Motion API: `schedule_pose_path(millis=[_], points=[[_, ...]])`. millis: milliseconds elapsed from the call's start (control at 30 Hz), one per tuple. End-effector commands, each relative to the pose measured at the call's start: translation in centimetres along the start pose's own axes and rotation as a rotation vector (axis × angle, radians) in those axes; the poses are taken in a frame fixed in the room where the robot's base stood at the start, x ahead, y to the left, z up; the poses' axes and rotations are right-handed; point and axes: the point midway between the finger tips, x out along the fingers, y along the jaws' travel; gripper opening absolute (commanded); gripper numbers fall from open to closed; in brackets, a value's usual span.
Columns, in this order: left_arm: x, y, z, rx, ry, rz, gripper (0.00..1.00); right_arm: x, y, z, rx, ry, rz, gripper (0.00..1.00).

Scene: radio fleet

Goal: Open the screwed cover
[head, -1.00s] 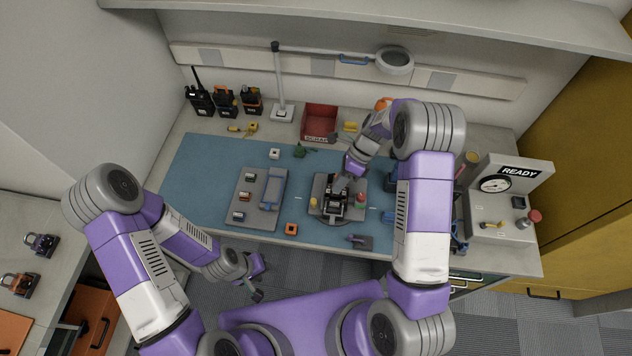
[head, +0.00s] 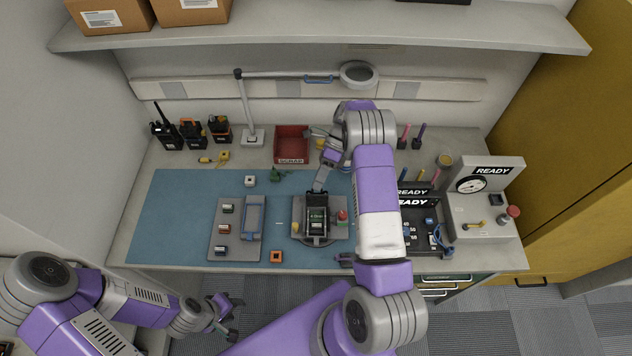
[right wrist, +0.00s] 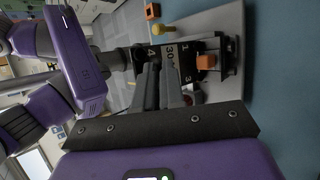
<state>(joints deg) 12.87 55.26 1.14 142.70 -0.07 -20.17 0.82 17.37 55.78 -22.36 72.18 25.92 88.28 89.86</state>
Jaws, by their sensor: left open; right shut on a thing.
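My right gripper (head: 320,184) reaches down to the device's far edge and is shut on a dark part there. In the right wrist view its fingers (right wrist: 162,82) point at a black numbered face (right wrist: 170,52) beside an orange block (right wrist: 205,62). The cover's outline and its screws are too small or hidden to make out. My left gripper (head: 226,318) is open and empty, over the floor in front of the bench.
A grey tray (head: 228,252) with small modules lies left of the fixture. A red scrap bin (head: 291,145), several radios (head: 193,132) and a magnifier lamp (head: 358,74) stand behind. A test station (head: 483,205) is at the right. The mat's left side is clear.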

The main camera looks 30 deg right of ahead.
Motion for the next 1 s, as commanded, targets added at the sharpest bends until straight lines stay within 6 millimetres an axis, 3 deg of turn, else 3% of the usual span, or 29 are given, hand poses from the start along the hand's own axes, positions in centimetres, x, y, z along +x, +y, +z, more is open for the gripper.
schedule_pose_path(millis=[33,567,600,733,1000], points=[[0.16,-0.07,-0.01,0.0,0.0,0.0,0.43,0.58,-0.7,-0.65,0.008,0.009,-0.008,0.0],[0.23,-0.1,-0.01,0.0,0.0,0.0,0.43,0.61,-0.74,-1.02,0.013,0.012,-0.005,0.0],[0.23,-0.1,-0.01,0.0,0.0,0.0,0.43,0.62,-0.75,-1.03,0.013,0.012,-0.005,0.13],[0.22,-0.1,-0.01,0.0,0.0,0.0,0.43,0.56,-0.75,-1.02,0.013,0.012,-0.007,0.33],[0.17,-0.08,-0.01,0.0,0.0,0.0,0.43,0.38,-0.67,-0.87,0.011,0.011,-0.009,0.34]])
